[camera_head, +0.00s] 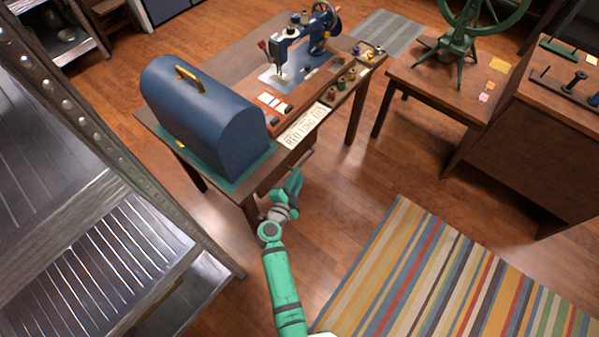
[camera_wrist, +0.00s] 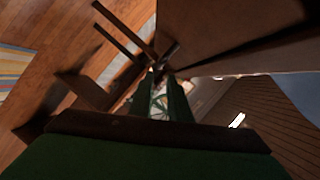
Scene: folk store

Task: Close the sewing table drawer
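The wooden sewing table (camera_head: 225,58) stands in the upper middle of the head view. A blue sewing machine (camera_head: 300,45) and a rounded blue case (camera_head: 205,115) are on it. My gripper (camera_head: 297,172) is low at the table's near right side, below the lettered strip. In the wrist view its two green fingers (camera_wrist: 158,84) are apart, with a gap between them. A dark bar, perhaps the drawer handle (camera_wrist: 168,56), lies just beyond the fingertips. I cannot tell whether they touch it. The drawer front is mostly hidden, and how far it stands out is unclear.
A metal shelf rack (camera_head: 110,235) stands close on the left. A striped rug (camera_head: 450,275) covers the floor at lower right. A wooden side table (camera_head: 440,88) with a green wheeled device stands at upper right. Bare floor (camera_head: 350,185) lies right of my arm.

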